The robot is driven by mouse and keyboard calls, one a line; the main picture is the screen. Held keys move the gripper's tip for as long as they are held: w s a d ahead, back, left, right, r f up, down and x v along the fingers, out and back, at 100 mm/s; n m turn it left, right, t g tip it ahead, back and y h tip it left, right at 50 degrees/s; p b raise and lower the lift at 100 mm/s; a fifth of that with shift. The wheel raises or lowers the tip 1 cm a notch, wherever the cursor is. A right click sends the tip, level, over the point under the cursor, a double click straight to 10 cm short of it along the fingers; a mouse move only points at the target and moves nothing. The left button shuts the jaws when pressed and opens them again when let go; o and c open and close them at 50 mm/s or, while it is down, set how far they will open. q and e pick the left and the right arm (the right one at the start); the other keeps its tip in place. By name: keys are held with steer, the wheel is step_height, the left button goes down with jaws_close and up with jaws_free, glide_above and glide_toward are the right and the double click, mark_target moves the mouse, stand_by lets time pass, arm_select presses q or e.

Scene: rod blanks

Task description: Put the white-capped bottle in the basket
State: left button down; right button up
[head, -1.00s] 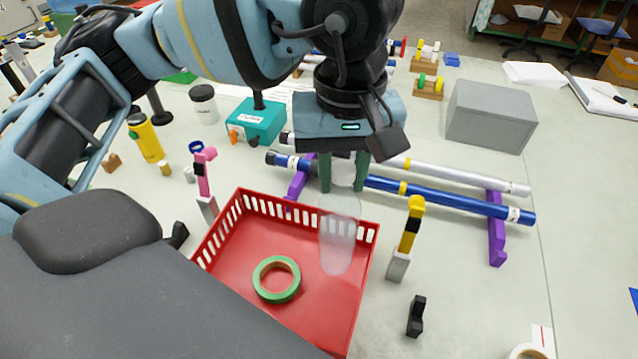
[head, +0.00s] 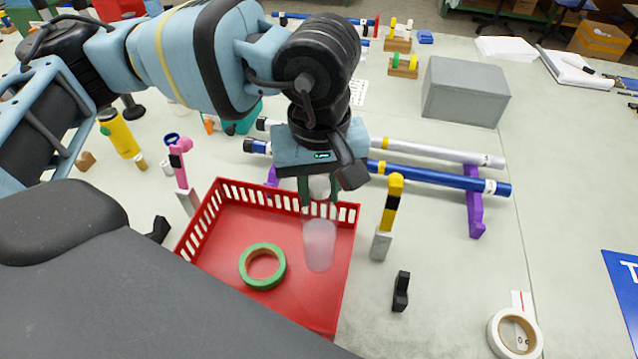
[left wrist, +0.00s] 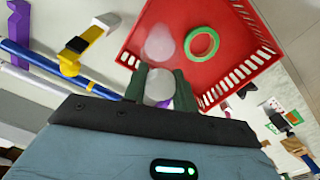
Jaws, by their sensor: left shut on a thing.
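The white-capped bottle (head: 319,245) is translucent and hangs upright, its cap between the fingers of my left gripper (head: 318,188). In the head view it overlaps the far right part of the red basket (head: 345,212); whether its base touches the floor cannot be told. In the left wrist view the bottle (left wrist: 160,45) shows over the basket (left wrist: 225,20), with its cap (left wrist: 159,85) between the green fingers of the left gripper (left wrist: 160,88). A green tape roll (head: 262,266) lies in the basket. My right gripper is not in view.
A blue rod (head: 430,175) and a silver rod (head: 430,152) rest on purple stands behind the basket. A yellow-black clamp (head: 390,215) stands to its right, a pink one (head: 181,170) to its left. A grey box (head: 465,92) is at the back. The right foreground holds a white tape roll (head: 515,334).

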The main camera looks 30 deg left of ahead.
arm_select(q)
steer(key=shift+f, duration=0.15)
steer(key=c, duration=1.1)
jaws_free()
step_height(320, 180, up, 12)
steer(key=shift+r, duration=0.2)
